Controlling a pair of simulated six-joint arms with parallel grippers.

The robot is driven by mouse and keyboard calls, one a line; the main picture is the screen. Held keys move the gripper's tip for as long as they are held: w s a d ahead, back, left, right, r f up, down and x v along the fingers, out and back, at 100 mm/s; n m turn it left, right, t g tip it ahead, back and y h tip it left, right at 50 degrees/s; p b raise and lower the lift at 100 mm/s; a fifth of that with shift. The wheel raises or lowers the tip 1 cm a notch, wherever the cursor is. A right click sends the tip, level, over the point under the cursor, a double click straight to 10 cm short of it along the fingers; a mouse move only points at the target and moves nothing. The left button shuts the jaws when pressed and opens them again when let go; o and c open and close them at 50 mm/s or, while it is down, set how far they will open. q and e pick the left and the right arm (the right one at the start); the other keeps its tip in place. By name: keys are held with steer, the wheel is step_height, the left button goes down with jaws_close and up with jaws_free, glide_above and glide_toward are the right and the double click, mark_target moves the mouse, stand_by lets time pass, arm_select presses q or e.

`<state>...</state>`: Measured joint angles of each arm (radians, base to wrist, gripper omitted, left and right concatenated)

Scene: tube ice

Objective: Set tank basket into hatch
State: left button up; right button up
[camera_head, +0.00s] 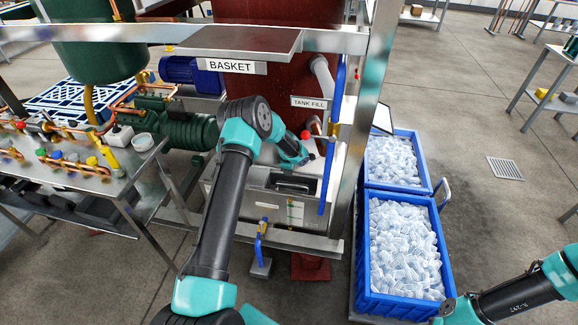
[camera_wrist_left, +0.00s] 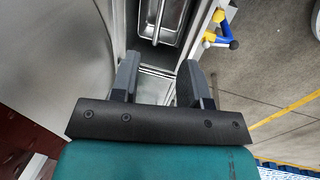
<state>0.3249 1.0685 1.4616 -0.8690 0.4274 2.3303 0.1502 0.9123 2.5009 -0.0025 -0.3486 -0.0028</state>
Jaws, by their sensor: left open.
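A steel tank (camera_head: 266,200) stands low in the rack, with an opening in its top. A steel basket with a bar handle (camera_head: 292,184) sits at that opening; whether it is fully seated I cannot tell. The basket (camera_wrist_left: 149,22) also shows at the top of the left wrist view, with its handle beyond my fingertips. My left gripper (camera_wrist_left: 158,72) is open and empty, apart from the handle. In the head view, my left wrist is above the back of the tank and the fingers are hard to make out. My right gripper is out of view.
The shelf (camera_head: 240,40) above the BASKET label is bare. A blue upright handle (camera_head: 332,135) and a steel post (camera_head: 368,110) stand right of the tank. Blue crates of ice tubes (camera_head: 452,270) stand further right. A pipework bench (camera_head: 120,180) is at left.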

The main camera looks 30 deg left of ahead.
arm_select(q)
steer(key=shift+s+d+r, duration=0.1)
steer(key=shift+s+r, duration=0.05)
steer(key=shift+r, duration=0.45)
steer(key=shift+s+r, duration=0.1)
steer(key=shift+r, duration=0.5)
